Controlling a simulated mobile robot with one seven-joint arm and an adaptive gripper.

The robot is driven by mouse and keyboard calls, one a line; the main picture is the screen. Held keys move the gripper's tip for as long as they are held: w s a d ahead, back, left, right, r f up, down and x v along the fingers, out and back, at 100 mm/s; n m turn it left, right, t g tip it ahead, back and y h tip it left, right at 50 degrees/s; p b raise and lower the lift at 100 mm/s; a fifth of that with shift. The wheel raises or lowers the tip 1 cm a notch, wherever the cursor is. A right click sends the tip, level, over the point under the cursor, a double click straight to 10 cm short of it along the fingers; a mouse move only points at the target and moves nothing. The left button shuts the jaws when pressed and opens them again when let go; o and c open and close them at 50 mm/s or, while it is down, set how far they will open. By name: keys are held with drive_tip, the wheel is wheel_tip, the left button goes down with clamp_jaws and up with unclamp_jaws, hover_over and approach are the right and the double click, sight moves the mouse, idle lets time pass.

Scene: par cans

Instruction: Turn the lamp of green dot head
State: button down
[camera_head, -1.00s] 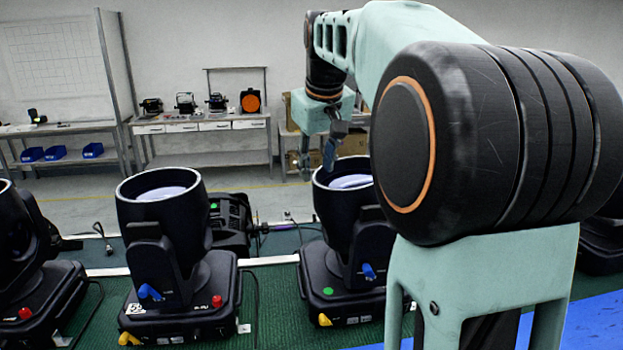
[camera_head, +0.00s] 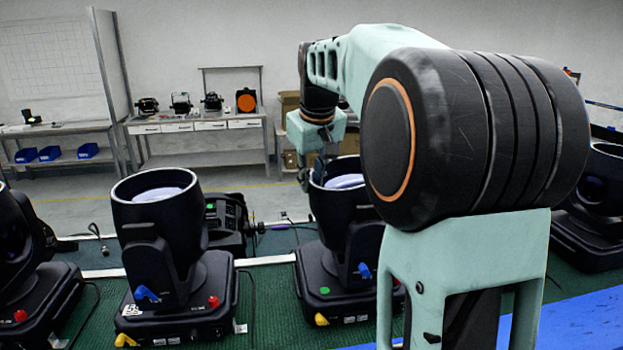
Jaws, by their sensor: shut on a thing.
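The green dot head is a black moving-head light whose base (camera_head: 345,302) carries a green dot (camera_head: 324,290) on its front left. Its lamp (camera_head: 335,215) is a black barrel tilted up, with a pale lens inside the rim. My gripper (camera_head: 311,178) is at the left far side of the lamp's rim, pointing down. It is shut on the rim, with one finger outside and one inside. The fingertips are small and partly hidden by the rim. My own arm covers the right side of this head.
A similar head (camera_head: 160,235) with blue, red and yellow parts stands to the left. Another head (camera_head: 30,260) is at the left edge, and one (camera_head: 592,215) at the right. A black fixture (camera_head: 228,222) lies behind. Workbenches (camera_head: 200,125) stand along the back wall.

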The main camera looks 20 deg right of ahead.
drive_tip(key=shift+s+d+r+p, duration=0.15)
drive_tip(key=shift+d+r+p, duration=0.45)
drive_tip(key=shift+r+p, duration=0.3)
drive_tip(key=shift+s+d+r, duration=0.15)
drive_tip(key=shift+d+r, duration=0.05)
drive_tip(key=shift+d, duration=0.15)
drive_tip(key=c, duration=2.1)
unclamp_jaws()
drive_tip(key=shift+o, duration=1.3)
drive_tip(key=shift+d+f, duration=0.15)
drive_tip(key=shift+f, duration=0.05)
